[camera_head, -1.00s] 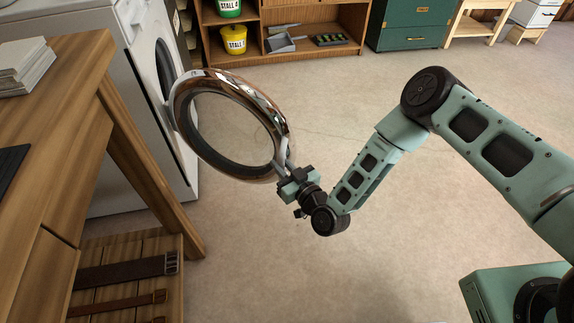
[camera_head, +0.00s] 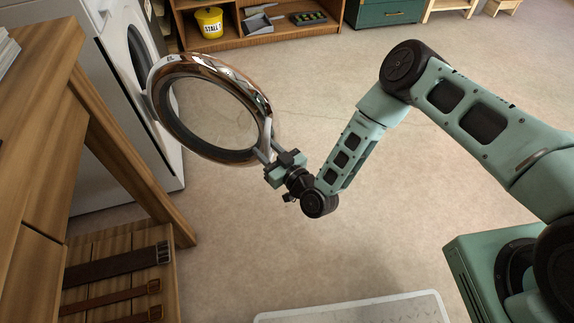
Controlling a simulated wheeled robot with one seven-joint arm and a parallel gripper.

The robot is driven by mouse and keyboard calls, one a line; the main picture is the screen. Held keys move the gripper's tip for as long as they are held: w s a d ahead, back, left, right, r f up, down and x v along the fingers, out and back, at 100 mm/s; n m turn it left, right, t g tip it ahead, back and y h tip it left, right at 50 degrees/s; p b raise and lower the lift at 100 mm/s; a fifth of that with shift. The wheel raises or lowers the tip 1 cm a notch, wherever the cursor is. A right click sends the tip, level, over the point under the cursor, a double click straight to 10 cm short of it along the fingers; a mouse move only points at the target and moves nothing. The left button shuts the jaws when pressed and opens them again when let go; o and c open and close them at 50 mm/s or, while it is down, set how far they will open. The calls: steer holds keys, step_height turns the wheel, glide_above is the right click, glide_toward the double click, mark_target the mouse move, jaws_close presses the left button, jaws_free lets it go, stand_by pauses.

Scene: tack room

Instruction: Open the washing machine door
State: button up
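The washing machine (camera_head: 170,160) stands at the left, white, with its dark round drum opening (camera_head: 139,52) partly showing. Its round door (camera_head: 250,92), with a chrome rim and clear glass, stands swung wide open, out over the floor. A grey handle (camera_head: 268,148) sits on the door's free edge, at the lower right of the ring. My gripper (camera_head: 279,160) is at this handle and appears shut on it; the fingertips are small and partly hidden. My arm reaches in from the right.
A wooden table (camera_head: 42,100) stands at the left, close to the machine, with a lower shelf (camera_head: 120,240) holding leather straps. A pale mat (camera_head: 360,309) lies at the bottom. Shelves with a yellow bucket (camera_head: 209,22) are at the back. Open floor lies right of the door.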

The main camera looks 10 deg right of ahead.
steer(key=p+v, duration=0.3)
steer(key=v, duration=1.3)
steer(key=shift+s+d, duration=0.1)
steer(key=shift+s, duration=0.05)
steer(key=w+a+r+n+g+h, duration=0.1)
steer(key=w+a+r+n+g, duration=0.5)
steer(key=r+g, duration=0.4)
steer(key=s+d+r+m+g+h+p, duration=0.1)
steer(key=s+d+r+m+g+h, duration=0.25)
steer(key=s+r, duration=0.8)
steer(key=s+d+r+m+g+h, duration=0.1)
steer(key=s+d+r+g+h, duration=0.1)
steer(key=s+d+r+h, duration=0.65)
step_height(320, 180, up, 27)
steer(key=s+a+y+p, duration=0.1)
steer(key=y+p, duration=0.2)
steer(key=p, duration=2)
steer(key=shift+s+y+p, duration=0.2)
steer(key=shift+y+p, duration=0.1)
steer(key=shift+p, duration=0.05)
